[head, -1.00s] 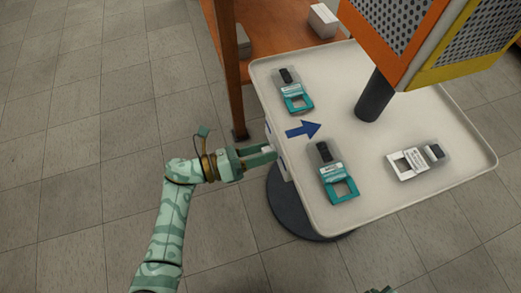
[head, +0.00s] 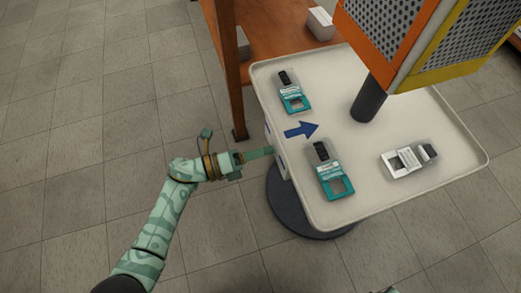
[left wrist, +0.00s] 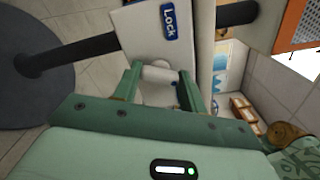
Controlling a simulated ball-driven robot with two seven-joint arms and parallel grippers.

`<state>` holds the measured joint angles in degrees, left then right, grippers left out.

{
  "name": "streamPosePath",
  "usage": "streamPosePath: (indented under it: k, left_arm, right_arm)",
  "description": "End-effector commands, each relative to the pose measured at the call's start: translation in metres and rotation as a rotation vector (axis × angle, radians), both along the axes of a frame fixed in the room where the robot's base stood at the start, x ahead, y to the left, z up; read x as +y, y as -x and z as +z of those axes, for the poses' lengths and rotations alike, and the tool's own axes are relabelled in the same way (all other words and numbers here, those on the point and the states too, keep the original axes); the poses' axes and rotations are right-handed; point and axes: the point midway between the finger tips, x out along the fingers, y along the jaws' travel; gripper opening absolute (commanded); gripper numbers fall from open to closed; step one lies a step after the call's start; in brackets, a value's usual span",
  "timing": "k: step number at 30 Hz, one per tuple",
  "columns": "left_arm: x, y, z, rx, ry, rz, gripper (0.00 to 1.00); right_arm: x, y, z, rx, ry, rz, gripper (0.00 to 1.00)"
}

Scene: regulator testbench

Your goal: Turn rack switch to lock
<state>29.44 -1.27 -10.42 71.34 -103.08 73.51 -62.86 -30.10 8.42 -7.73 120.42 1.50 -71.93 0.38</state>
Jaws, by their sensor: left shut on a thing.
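The rack switch is a pale knob (left wrist: 158,73) on a white panel (left wrist: 138,32) with a blue "Lock" label (left wrist: 171,20), seen in the left wrist view. In the head view the panel (head: 280,157) is on the left side of the cream tray table and mostly hidden under its rim. My left gripper (head: 268,152) reaches this panel from the left. In the left wrist view its green fingers (left wrist: 160,82) are on both sides of the knob and shut on it. The knob's exact angle is hard to tell. My right gripper is not in view.
The cream tray table (head: 300,75) bears several teal or white devices and a blue arrow (head: 300,130). A dark post (head: 370,100) carries an orange and yellow perforated box (head: 400,40). A wooden shelf (head: 270,30) stands behind. The floor at left is clear.

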Motion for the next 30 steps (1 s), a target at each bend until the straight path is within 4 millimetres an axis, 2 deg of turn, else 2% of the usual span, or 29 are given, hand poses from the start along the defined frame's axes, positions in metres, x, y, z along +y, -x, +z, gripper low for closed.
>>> streamPosePath:
  k: [6,9,15,30]
  left_arm:
    - [0.001,0.000,0.000,0.194,0.055,0.000,0.19]
    - [0.001,0.000,0.000,0.286,0.085,0.001,0.19]
    - [0.001,0.000,-0.001,0.466,0.144,0.001,0.19]
    - [0.001,0.000,-0.001,0.904,0.288,0.004,0.19]
  right_arm:
    - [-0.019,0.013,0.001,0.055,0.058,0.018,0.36]
    - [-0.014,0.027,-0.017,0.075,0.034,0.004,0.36]
    - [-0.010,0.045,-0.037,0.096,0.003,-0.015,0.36]
    - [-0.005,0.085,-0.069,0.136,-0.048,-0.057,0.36]
